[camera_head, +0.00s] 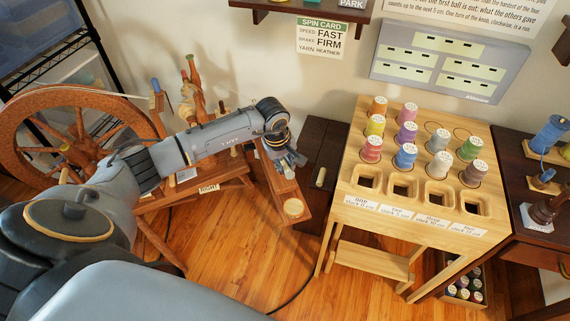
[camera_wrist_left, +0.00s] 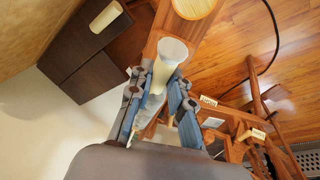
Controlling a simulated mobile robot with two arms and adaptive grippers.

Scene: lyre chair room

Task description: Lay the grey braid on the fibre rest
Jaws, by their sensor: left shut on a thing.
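My left gripper (camera_head: 288,158) hangs over the wooden arm at the right end of the spinning wheel's bench. In the left wrist view its blue fingers (camera_wrist_left: 160,108) are closed around a pale roll with a light grey round end (camera_wrist_left: 172,50), which looks like the grey braid. The roll points out past the fingertips; its lower part is hidden between them. In the head view the gripper mostly hides it. A pale round pad (camera_head: 293,208) at the wooden arm's end, apparently the fibre rest, also shows in the left wrist view (camera_wrist_left: 195,8), just beyond the roll. I see no contact between them.
The spinning wheel (camera_head: 75,135) stands left, partly behind my arm. A dark wooden box (camera_head: 318,150) with a cream peg (camera_head: 320,177) stands right of the gripper. A light wooden stand (camera_head: 350,200) holds several coloured cones. A black cable (camera_head: 298,285) crosses the otherwise open floor.

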